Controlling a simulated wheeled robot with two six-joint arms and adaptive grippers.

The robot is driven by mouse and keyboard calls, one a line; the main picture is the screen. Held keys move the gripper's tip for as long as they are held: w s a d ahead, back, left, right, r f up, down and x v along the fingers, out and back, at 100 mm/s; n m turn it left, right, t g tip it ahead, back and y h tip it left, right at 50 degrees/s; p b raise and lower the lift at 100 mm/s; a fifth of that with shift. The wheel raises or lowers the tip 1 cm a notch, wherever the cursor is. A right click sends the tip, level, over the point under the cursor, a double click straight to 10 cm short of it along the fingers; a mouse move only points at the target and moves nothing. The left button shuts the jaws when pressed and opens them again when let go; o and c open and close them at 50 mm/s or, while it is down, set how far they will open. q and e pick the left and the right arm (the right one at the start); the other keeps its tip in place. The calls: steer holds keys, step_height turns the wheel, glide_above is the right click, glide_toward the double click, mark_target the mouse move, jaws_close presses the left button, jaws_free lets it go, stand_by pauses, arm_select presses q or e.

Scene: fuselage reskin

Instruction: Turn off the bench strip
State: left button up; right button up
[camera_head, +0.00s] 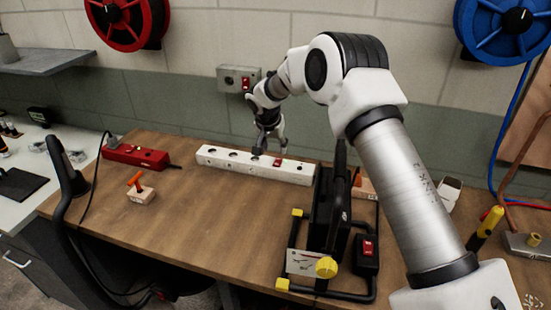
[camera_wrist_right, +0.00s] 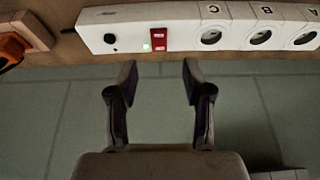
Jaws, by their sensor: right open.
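The bench strip is a long white power strip (camera_head: 225,157) lying near the back of the wooden bench. It has several round sockets and a red rocker switch (camera_head: 277,162). In the right wrist view the strip (camera_wrist_right: 185,38) runs across the top, with sockets lettered A, B and C. My right gripper (camera_head: 269,148) is open and empty, just above and behind the strip. In the wrist view its fingertips (camera_wrist_right: 159,82) point towards the switch, one on either side, apart from it. My left gripper is not in view.
A red strip (camera_head: 136,156) and an orange-handled block (camera_head: 140,189) lie to the left. A black frame with yellow knobs (camera_head: 326,267) and a red-switched box (camera_head: 367,252) stands in front right. A wall box (camera_head: 229,78) with a red switch is behind. The middle bench is clear.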

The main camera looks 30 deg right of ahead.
mark_target(278, 163)
steer(key=p+x, duration=0.2)
steer(key=x, duration=0.5)
steer(key=shift+d+f, duration=0.15)
steer(key=shift+f, duration=0.15)
steer(key=shift+r, duration=0.1)
steer(key=shift+s+r, duration=0.1)
steer(key=shift+c, duration=1.1)
jaws_close()
